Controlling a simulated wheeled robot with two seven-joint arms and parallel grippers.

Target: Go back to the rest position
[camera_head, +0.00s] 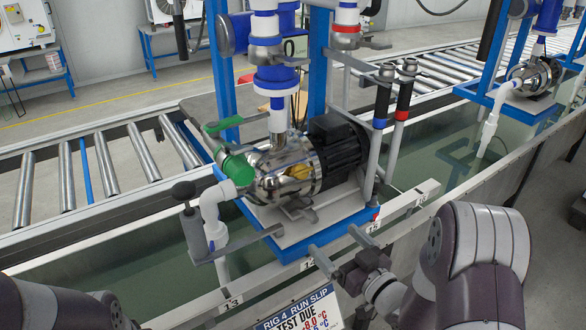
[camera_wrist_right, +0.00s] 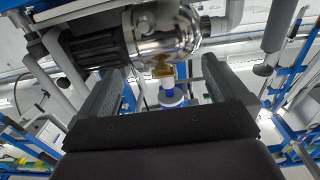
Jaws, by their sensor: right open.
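My right gripper (camera_head: 337,246) is low in the middle of the head view, in front of the pump stand's blue-edged base. Its two fingers are apart with nothing between them. In the right wrist view the open fingers (camera_wrist_right: 164,70) frame a gap, with a shiny pump (camera_wrist_right: 165,30) and its black motor beyond them. The same steel pump (camera_head: 288,170) with its black motor (camera_head: 338,150) sits on the stand in the head view, apart from the gripper. Only links of my left arm show at the lower left; its gripper is out of view.
A sign (camera_head: 300,312) reading "RIG 4 RUN SLIP" stands close below my right gripper. A green fitting (camera_head: 238,167) and white elbow pipe (camera_head: 213,205) are left of the pump. Blue posts, hoses and a water trough (camera_head: 110,243) surround the stand. A roller conveyor (camera_head: 105,160) runs behind.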

